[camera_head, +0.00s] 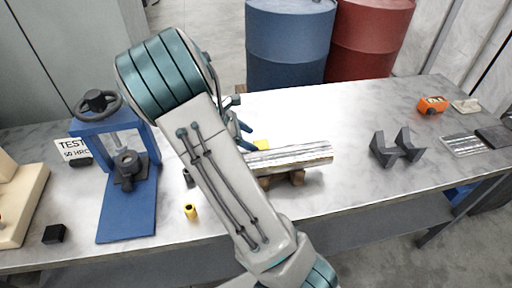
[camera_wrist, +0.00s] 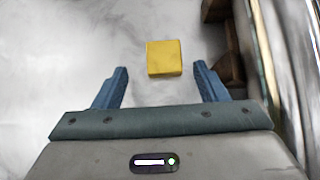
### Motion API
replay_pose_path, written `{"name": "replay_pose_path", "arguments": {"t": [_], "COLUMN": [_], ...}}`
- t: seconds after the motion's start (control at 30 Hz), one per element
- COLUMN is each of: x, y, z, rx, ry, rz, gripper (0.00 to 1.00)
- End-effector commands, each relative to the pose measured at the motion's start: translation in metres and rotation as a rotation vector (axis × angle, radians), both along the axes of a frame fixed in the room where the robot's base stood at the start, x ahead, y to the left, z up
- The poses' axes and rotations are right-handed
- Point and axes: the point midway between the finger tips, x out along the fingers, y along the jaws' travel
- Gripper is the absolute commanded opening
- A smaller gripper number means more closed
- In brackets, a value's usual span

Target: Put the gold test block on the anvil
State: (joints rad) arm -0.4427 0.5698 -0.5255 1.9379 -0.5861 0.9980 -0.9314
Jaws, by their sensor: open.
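The gold test block (camera_wrist: 164,58) lies on the light marbled bench top, centred between and slightly ahead of my fingertips in the wrist view. In the head view only part of the gold block (camera_head: 262,144) shows, beside my arm. My gripper (camera_wrist: 161,70) is open with blue fingers, nothing held; its height above the block is hard to tell. In the head view my gripper (camera_head: 243,127) is partly hidden behind my arm. The blue tester (camera_head: 112,135) with a black handwheel stands at the left. Its dark round anvil (camera_head: 127,161) appears empty.
A ribbed metal bar (camera_head: 290,157) on wooden blocks (camera_head: 297,177) lies close right of the gold block. A small yellow cylinder (camera_head: 190,212) stands near the front. Dark V-shaped blocks (camera_head: 398,147) and an orange item (camera_head: 432,105) are at the right. Bench between bar and V-shaped blocks is clear.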

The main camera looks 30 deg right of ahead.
Motion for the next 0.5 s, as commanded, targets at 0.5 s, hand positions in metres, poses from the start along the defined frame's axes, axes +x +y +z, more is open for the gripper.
{"name": "replay_pose_path", "arguments": {"t": [0.5], "x": [-0.009], "y": [-0.027], "z": [-0.027], "rx": [0.0], "ry": [-0.001], "rz": [0.001], "gripper": [0.66]}}
